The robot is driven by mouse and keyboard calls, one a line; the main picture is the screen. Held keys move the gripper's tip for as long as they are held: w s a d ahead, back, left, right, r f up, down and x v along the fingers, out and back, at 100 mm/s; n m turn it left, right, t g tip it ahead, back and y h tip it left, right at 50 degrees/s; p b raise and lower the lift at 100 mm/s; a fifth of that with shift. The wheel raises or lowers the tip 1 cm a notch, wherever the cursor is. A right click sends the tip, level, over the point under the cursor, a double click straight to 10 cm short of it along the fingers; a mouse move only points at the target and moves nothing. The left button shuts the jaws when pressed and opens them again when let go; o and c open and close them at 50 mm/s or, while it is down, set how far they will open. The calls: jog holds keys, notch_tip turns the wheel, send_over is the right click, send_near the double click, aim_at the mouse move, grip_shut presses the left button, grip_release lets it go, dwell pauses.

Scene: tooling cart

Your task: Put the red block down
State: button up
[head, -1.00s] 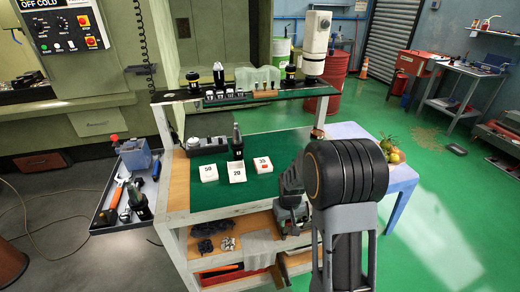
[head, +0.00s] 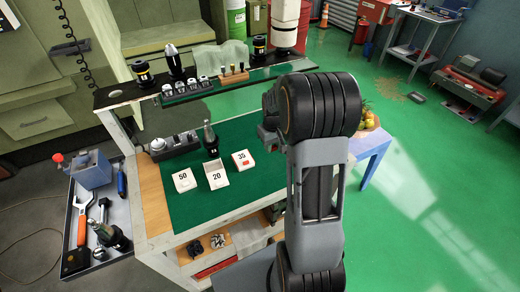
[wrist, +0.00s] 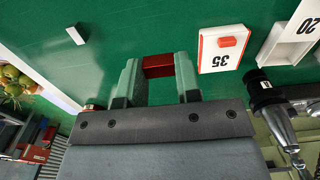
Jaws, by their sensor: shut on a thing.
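In the wrist view the red block (wrist: 158,66) is held between the two grey-green fingers of my gripper (wrist: 158,76). Green mat shows around and beyond it; I cannot tell the gap beneath. In the head view my gripper (head: 269,134) is mostly hidden behind my arm, over the right part of the green mat, and the held block cannot be made out. The white tray marked 35 (wrist: 213,63) lies close to the right of the fingers in the wrist view, with a red piece (wrist: 227,41) in it. It also shows in the head view (head: 243,162).
Trays marked 20 (head: 216,178) and 50 (head: 183,182) stand left of tray 35. A black tool holder (head: 211,142) stands upright behind them. A raised shelf (head: 150,105) holds tool holders at the back. A small pale block (wrist: 76,35) lies on otherwise clear mat.

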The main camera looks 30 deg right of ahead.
jog(key=p, duration=0.1)
send_over(263, 157)
jog(key=f, duration=0.6)
jog(key=shift+s, duration=0.2)
jog(key=shift+w+f+p, duration=0.1)
jog(key=shift+f+p, duration=0.25)
jog(key=shift+f, duration=1.3)
jog(key=shift+f, duration=0.1)
jog(key=shift+f+b, duration=0.15)
jog(key=shift+b, duration=0.15)
jog(key=o, duration=0.9)
